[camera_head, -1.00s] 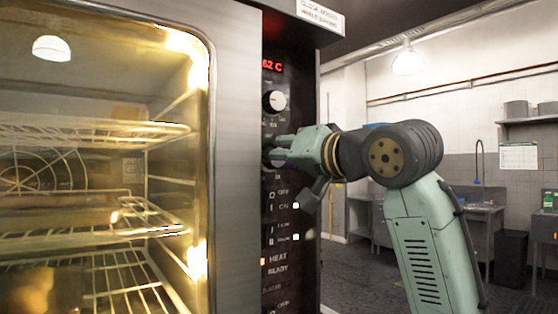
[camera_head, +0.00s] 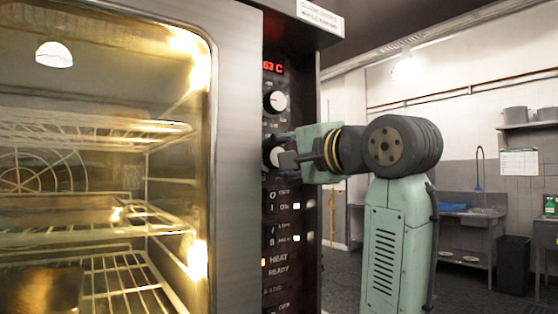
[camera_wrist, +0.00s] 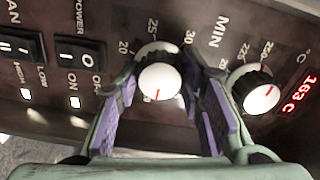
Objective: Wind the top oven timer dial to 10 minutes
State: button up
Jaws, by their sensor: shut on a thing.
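The timer dial (camera_wrist: 160,82), white-faced with a dark rim, sits beside printed minute numbers and the word MIN. Its red mark points down in the wrist view. It is partly visible in the head view (camera_head: 271,156), below the temperature dial (camera_head: 275,101). My gripper (camera_wrist: 163,92) is shut on the timer dial, one purple-padded finger on each side. The fingers hide part of the scale; 20, 25 and 30 show around the dial's upper side in the wrist view. In the head view my gripper (camera_head: 285,150) reaches the panel from the right.
The temperature dial (camera_wrist: 252,88) is close to the right finger in the wrist view. A red display (camera_head: 272,67) reads about 163 C. Rocker switches (camera_wrist: 80,50) are on the left. The oven's glass door (camera_head: 100,130) is left of the panel. Open floor lies at right.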

jog(key=shift+m, duration=0.8)
jog(key=o, duration=1.2)
jog(key=shift+c, duration=0.2)
jog(key=v, duration=1.2)
